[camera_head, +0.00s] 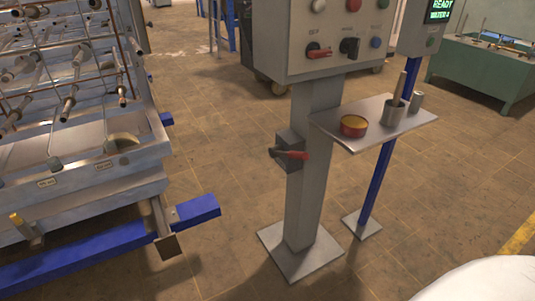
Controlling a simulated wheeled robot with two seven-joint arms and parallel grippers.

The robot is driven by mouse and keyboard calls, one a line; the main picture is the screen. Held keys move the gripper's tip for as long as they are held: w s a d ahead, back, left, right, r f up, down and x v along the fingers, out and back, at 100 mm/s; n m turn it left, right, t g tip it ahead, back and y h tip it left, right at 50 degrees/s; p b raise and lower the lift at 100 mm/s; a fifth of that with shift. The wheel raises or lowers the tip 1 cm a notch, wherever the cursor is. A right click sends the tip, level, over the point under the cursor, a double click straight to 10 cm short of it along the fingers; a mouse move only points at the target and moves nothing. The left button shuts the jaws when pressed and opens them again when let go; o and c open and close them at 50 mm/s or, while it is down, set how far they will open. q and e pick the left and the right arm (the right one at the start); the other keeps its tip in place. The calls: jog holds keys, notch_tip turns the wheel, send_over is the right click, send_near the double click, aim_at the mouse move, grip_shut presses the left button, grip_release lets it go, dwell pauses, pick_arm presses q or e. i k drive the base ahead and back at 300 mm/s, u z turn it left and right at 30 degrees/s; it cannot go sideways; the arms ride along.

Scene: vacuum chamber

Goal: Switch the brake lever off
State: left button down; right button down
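A lever with a red grip (291,154) sticks out of a small dark grey box on the side of the grey pedestal (313,190). It lies about level, with the red end to the right. A second red-handled switch (319,53) is on the front of the control box (290,35) above, beside a black knob (349,47). I cannot read the labels, so I cannot tell from them which is the brake lever. Neither of my grippers is in view, and nothing touches the levers.
A metal rack frame (80,185) with a blue base beam (197,209) fills the left. Tiled floor around the pedestal is clear.

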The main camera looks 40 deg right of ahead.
aim_at(276, 150)
jog(key=z, duration=0.55)
jog(key=i, duration=1.15)
jog(key=z, duration=0.9)
